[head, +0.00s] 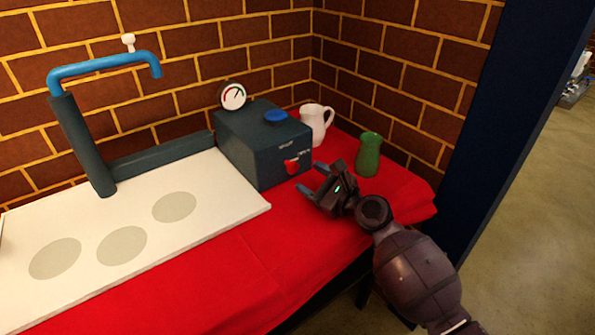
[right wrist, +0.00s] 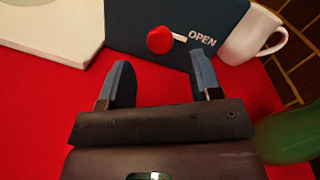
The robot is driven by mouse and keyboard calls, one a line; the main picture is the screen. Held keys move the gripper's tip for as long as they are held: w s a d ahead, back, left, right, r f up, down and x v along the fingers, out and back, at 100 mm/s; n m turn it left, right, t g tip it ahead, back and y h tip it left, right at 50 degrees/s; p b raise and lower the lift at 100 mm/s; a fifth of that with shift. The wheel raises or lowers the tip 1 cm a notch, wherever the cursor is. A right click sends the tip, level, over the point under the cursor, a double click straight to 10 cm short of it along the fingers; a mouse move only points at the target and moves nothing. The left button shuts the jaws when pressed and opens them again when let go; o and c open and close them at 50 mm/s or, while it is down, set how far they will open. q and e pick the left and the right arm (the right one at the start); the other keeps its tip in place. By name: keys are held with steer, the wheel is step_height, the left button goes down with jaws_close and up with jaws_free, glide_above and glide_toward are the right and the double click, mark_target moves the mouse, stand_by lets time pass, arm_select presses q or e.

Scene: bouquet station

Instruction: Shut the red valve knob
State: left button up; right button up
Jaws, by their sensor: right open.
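The red valve knob (head: 291,167) is on the front face of a dark grey box (head: 245,150). In the right wrist view the red knob (right wrist: 160,40) has a white pointer towards the word OPEN on the box (right wrist: 130,18). My right gripper (head: 312,182) is open and empty just in front of the box. In the right wrist view its two fingers (right wrist: 160,82) are spread apart, with the knob beyond them and roughly between them. A gap shows between fingertips and knob. My left gripper is not in view.
A blue knob (head: 276,116) and a gauge (head: 233,95) top the box. A white pitcher (head: 313,122) and green vase (head: 370,155) stand to its right. A white board (head: 100,245) lies left, below a blue pipe spout (head: 105,62). Red cloth in front is clear.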

mark_target(295, 169)
steer(key=shift+b+x, duration=0.45)
steer(key=shift+x, duration=2)
steer(key=c, duration=0.9)
